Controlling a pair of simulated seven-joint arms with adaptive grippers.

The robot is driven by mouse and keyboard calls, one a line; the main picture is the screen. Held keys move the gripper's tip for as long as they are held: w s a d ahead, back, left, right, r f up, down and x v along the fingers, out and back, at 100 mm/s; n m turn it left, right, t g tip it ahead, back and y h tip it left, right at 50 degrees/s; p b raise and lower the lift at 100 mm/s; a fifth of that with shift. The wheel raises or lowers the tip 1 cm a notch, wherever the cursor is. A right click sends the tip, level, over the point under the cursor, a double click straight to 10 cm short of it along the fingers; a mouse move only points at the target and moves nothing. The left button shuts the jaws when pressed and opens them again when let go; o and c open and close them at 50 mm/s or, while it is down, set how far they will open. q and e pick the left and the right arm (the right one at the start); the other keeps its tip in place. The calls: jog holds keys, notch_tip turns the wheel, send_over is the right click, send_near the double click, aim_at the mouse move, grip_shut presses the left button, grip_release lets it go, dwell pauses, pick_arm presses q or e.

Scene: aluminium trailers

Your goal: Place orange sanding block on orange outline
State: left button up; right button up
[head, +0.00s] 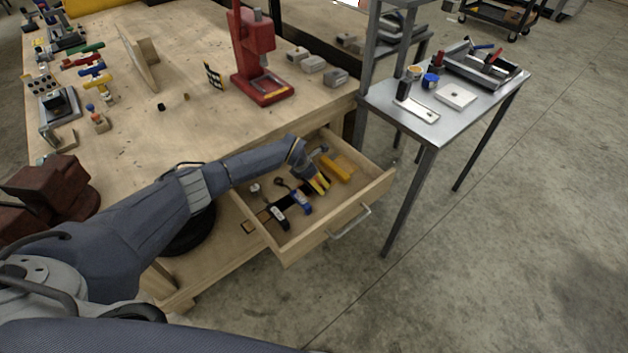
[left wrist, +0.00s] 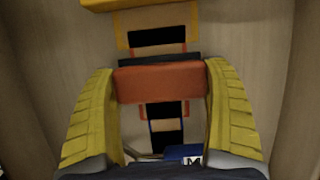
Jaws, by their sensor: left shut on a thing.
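The orange sanding block (left wrist: 160,82), a reddish-orange bar with a dark strip along its far edge, is between the yellow fingers of my left gripper (left wrist: 160,92), which is shut on it. In the head view my left gripper (head: 319,184) is down inside the open drawer (head: 343,218), and its fingers mostly hide the block. Thin orange outline lines (left wrist: 186,47) show beyond the block in the left wrist view, and more show just below it. The block covers the middle of this outline. Whether it touches the drawer floor I cannot tell. My right gripper is not in view.
A yellow block (head: 343,168) lies in the drawer beyond my gripper, near a yellow outline (left wrist: 122,30). A blue item (head: 302,203) lies on the near side. The drawer walls enclose the gripper. A red press (head: 259,60) stands on the workbench (head: 190,115).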

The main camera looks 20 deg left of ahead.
pick_arm(q)
jog(key=shift+f, duration=0.2)
jog(key=o, duration=1.2)
jog(key=shift+a+r, duration=0.1)
jog(key=shift+r, duration=0.35)
jog(key=v, duration=1.1)
jog(key=shift+s+r, duration=0.15)
jog(key=shift+r, duration=0.05)
